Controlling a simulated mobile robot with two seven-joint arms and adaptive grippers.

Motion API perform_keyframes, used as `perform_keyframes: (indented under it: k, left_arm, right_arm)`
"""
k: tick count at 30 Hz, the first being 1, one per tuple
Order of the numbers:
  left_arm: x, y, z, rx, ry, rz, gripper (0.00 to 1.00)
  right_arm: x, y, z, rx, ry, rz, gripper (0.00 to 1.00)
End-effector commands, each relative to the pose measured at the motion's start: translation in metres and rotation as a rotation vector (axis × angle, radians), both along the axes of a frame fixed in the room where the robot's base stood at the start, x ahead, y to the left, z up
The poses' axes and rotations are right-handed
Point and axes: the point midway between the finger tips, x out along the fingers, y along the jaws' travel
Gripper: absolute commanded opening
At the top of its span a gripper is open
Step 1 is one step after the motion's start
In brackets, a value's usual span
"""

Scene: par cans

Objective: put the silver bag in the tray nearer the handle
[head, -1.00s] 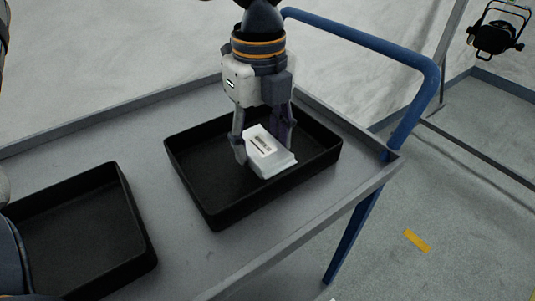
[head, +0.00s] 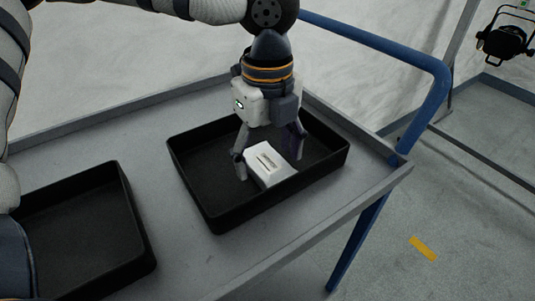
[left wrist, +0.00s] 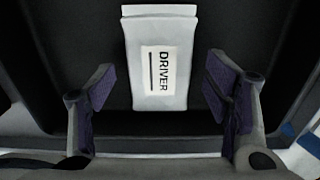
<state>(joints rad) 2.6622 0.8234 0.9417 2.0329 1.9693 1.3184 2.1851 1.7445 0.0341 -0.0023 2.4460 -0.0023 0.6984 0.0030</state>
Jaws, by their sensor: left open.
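The silver bag (head: 269,165), pale with a white label, lies in the black tray nearer the blue handle (head: 213,222). In the left wrist view the bag (left wrist: 158,90) shows the label "DRIVER" and lies on the dark tray floor. My left gripper (head: 271,162) is open above and around the bag in the head view. In the left wrist view its fingers (left wrist: 159,100) stand wide apart, with a gap on both sides of the bag, touching neither side. My right gripper is not in view.
A second black tray (head: 137,222) stands at the left on the grey cart top (head: 185,252). The blue handle (head: 385,45) rises at the cart's right end. A stage lamp (head: 505,42) hangs far right. The cart has a raised rim.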

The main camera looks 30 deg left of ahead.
Motion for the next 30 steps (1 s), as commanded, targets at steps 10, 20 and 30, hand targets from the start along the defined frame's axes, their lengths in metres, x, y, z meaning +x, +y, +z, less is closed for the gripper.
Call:
perform_keyframes:
  k: [10,20,30]
  left_arm:
    - [0.000,0.000,0.094,0.002,-0.013,0.001,0.71]
    - [0.000,0.000,0.119,0.002,-0.001,-0.001,0.71]
    - [0.000,0.000,0.118,0.002,0.000,0.000,0.71]
  right_arm:
    - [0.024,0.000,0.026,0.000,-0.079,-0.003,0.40]
    - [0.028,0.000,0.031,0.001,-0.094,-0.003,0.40]
    - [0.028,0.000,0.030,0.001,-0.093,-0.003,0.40]
